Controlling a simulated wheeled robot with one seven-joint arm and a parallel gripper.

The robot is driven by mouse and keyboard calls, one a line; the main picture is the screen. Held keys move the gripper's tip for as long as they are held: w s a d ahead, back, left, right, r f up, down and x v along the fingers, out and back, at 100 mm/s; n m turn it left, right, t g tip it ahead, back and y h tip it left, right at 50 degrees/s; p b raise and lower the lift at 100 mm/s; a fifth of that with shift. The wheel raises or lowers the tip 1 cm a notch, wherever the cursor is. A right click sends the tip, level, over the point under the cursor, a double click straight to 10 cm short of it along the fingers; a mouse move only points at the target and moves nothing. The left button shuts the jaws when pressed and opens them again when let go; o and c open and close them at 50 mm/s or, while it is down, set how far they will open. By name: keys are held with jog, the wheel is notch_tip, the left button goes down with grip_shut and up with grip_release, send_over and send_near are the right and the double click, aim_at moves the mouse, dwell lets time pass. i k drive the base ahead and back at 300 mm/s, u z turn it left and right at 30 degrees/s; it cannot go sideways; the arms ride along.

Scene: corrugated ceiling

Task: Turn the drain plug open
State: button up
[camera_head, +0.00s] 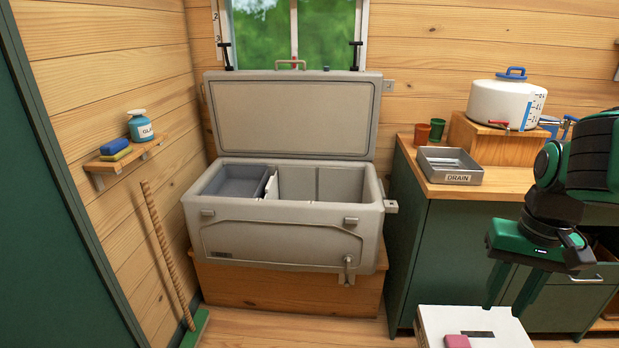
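The grey cooler (285,240) stands with its lid (292,118) raised on a low wooden base. A small light-coloured fitting, which looks like the drain plug (347,263), sits low on the right part of the cooler's front and points down. Its exact turn position is too small to tell. My gripper (505,305) is at the right, well apart from the plug, with its two dark green fingers pointing down and spread. Nothing shows between the fingers.
A green cabinet (428,255) stands right of the cooler, bearing a metal tray labelled DRAIN (450,166) and a white pot (499,104). A white box (432,325) with a pink block (457,341) is below my gripper. A broom (166,255) leans at the left.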

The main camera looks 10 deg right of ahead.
aim_at(348, 260)
jog(key=u, duration=0.2)
jog(key=i, duration=0.9)
jog(key=z, duration=0.1)
